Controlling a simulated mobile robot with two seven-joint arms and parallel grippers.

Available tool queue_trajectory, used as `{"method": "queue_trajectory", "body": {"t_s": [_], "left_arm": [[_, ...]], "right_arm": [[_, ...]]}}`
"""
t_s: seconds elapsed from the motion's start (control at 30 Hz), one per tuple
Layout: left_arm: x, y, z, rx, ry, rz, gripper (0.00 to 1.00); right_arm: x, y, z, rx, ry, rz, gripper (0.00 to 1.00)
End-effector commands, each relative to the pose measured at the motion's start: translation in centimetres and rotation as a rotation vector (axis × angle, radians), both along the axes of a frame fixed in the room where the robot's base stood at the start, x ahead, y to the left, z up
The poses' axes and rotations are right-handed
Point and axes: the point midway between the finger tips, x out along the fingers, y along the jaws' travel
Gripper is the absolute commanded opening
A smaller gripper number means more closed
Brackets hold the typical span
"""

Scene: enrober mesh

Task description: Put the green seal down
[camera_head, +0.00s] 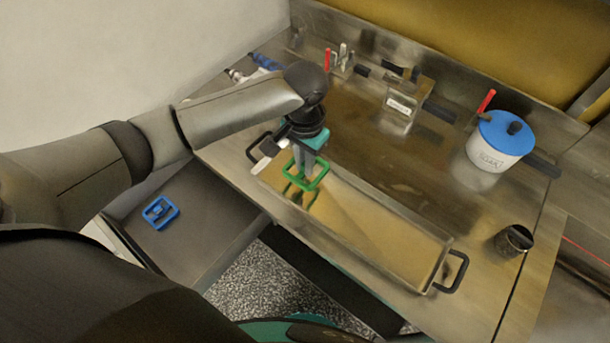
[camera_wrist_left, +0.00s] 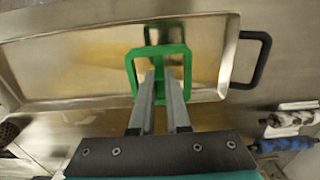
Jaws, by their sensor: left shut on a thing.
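The green seal (camera_head: 322,178) is a square open frame. My left gripper (camera_head: 304,165) is shut on it and holds it over the left end of a shallow metal tray (camera_head: 388,217). A reflection of it shows in the tray floor below, so it appears to be above the floor. In the left wrist view the fingers of my left gripper (camera_wrist_left: 160,82) reach into the green frame (camera_wrist_left: 131,72), with the tray (camera_wrist_left: 60,103) behind. How far it is above the tray floor I cannot tell. My right gripper is not in view.
The tray has black handles (camera_head: 459,272) at its ends. A blue frame (camera_head: 161,212) lies on the grey side surface (camera_head: 200,245) at left. A white pot with a blue lid (camera_head: 505,135) and a dark cup (camera_head: 514,240) stand at right. Metal fittings (camera_head: 403,104) stand behind the tray.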

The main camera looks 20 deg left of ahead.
Motion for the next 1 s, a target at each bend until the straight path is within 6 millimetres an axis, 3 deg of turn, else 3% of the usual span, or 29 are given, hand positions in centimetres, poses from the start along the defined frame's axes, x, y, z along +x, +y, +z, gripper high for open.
{"method": "queue_trajectory", "body": {"t_s": [0.17, 0.4, 0.8, 0.83, 1.0], "left_arm": [[0.0, 0.0, -1.2, 0.0, 0.0, 0.0, 0.0], [0.0, 0.0, -4.6, 0.001, 0.001, 0.001, 0.0], [0.0, 0.0, -5.1, 0.0, 0.0, 0.0, 0.0], [0.0, 0.0, -5.0, 0.001, -0.001, 0.0, 0.17], [0.0, 0.0, -5.0, 0.001, -0.001, 0.0, 0.36]], "right_arm": [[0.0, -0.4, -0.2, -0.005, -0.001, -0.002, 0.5], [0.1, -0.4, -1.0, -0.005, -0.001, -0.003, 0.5], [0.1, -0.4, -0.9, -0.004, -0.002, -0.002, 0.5], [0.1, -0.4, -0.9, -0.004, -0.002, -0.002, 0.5], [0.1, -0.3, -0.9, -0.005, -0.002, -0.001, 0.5]]}}
